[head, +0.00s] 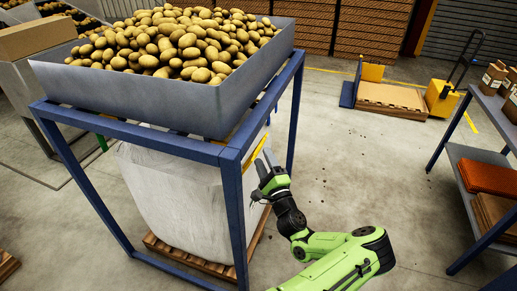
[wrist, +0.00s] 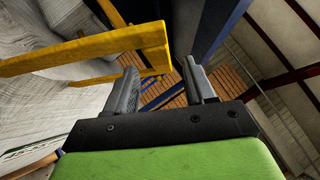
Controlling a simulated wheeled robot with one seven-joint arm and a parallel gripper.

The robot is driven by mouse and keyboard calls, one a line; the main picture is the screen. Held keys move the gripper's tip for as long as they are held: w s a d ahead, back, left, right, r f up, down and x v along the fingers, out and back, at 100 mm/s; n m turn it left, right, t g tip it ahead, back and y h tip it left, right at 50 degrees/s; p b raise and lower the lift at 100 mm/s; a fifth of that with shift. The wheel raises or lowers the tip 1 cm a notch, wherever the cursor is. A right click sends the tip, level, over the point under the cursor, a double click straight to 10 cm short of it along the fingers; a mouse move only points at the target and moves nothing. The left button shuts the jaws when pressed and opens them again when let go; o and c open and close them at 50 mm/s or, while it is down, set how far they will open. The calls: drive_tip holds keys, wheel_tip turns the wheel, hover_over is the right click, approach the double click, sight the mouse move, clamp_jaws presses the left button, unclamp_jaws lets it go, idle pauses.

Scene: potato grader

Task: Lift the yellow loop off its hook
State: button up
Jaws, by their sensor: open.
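The yellow loop (head: 256,150) shows in the head view as a short slanted strip beside the blue frame, at the upper corner of the white bulk bag (head: 180,185). In the wrist view the yellow loop (wrist: 90,50) is a flat band with two strands, coming from the left and meeting near the middle. My gripper (wrist: 160,82) is open, and its two grey fingers point toward the loop. The loop's right end appears just beyond the left finger, partly across the gap. I cannot tell whether it touches. In the head view my gripper (head: 265,160) is right beside the loop. The hook is not clearly visible.
A blue frame (head: 233,210) carries a grey hopper (head: 140,98) full of potatoes. Its post (wrist: 212,35) stands close beyond my fingers. A pallet (head: 200,258) lies under the bag. A shelf (head: 478,155) stands at right; the floor between is clear.

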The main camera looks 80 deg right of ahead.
sight(259, 148)
drive_tip(key=x, duration=0.5)
drive_tip(key=shift+d, duration=0.1)
drive_tip(key=shift+c, duration=0.3)
clamp_jaws()
